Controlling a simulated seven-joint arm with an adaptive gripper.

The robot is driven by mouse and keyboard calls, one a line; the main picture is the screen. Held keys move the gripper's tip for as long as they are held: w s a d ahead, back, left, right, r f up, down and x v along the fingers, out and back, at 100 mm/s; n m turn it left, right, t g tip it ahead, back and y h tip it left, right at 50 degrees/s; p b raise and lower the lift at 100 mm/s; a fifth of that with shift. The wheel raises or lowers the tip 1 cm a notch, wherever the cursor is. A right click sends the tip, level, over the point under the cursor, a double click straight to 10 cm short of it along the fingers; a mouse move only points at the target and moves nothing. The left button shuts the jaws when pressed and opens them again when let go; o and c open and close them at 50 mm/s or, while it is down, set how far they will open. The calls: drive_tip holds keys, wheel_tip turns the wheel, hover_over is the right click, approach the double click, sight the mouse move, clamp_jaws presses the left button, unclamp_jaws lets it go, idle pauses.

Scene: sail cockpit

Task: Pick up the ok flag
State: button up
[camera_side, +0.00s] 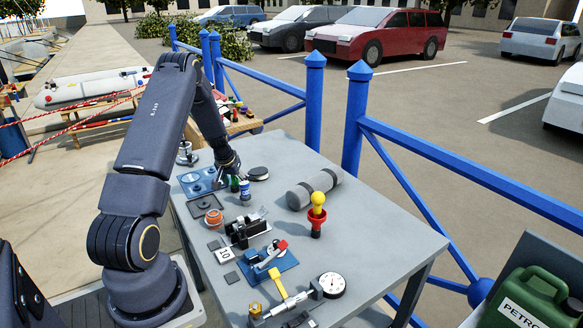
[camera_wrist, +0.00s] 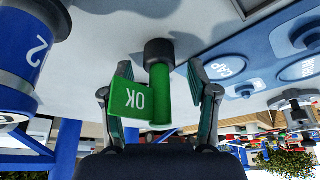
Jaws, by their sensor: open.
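The ok flag (camera_wrist: 134,97) is green with white "OK" lettering and appears upside down in the wrist view. Its green post joins a dark round base (camera_wrist: 159,50) on the grey table. My gripper (camera_wrist: 155,92) is open, with one finger on each side of the flag and its post. The right finger is close to the post; contact cannot be told. In the side view the flag (camera_side: 234,183) is a small green shape just below my gripper (camera_side: 229,167), partly hidden by it.
A blue cylinder marked "2" (camera_wrist: 28,40) stands close on the left in the wrist view. A blue panel with oval buttons (camera_wrist: 228,68) lies to the right. On the table (camera_side: 350,240) are a grey roll (camera_side: 314,188), a red-and-yellow item (camera_side: 317,214) and a round gauge (camera_side: 331,285).

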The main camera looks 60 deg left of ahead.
clamp_jaws()
idle(0.5)
drive_tip(key=shift+r, duration=0.1)
